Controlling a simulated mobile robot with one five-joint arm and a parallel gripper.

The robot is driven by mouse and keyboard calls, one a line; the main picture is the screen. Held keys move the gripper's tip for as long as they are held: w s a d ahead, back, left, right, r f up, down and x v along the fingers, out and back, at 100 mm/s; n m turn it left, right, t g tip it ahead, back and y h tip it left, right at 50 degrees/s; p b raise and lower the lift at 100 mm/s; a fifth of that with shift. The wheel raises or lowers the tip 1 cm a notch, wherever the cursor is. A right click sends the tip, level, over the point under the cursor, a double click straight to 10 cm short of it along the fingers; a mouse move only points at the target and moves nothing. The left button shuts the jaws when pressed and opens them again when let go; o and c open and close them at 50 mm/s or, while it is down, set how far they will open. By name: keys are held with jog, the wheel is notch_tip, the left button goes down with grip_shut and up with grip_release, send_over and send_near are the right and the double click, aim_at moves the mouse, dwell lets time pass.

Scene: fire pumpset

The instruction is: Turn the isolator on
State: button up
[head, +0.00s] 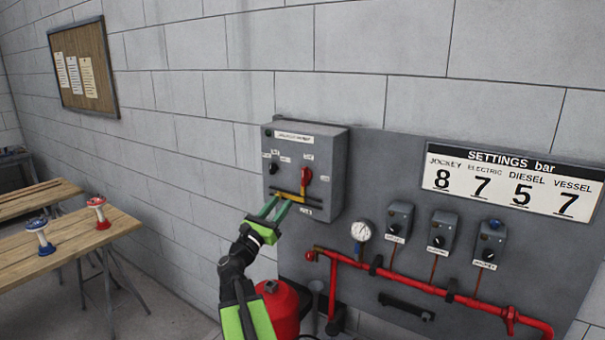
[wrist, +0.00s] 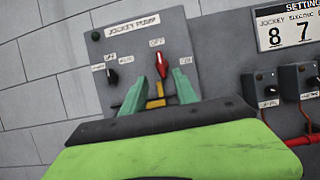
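The grey control box (head: 318,155), labelled JOCKEY PUMP in the wrist view (wrist: 140,45), is on the wall panel. Its red isolator handle (head: 306,177) stands upright on the right of its face; it also shows in the wrist view (wrist: 161,64), under a small label that seems to read OFF. A black selector knob (wrist: 112,76) is to its left. My gripper (head: 278,204) is at the box's lower front, below the red handle. In the wrist view its green fingers (wrist: 158,84) are apart, with a yellow part (wrist: 156,93) showing between them. Whether they touch it is unclear.
Red pipework (head: 420,285), a gauge (head: 361,230) and several small switch boxes (head: 440,230) are right of the control box. A red cylinder (head: 280,302) is below my gripper. Wooden tables (head: 75,262) stand at left. Clear wall lies left of the box.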

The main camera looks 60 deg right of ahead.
aim_at(303, 175)
jog(key=p+x, duration=0.4)
jog(key=x, duration=1)
jog(key=shift+d+p, duration=0.1)
jog(key=shift+p, duration=0.3)
jog(key=shift+c, duration=0.3)
grip_shut()
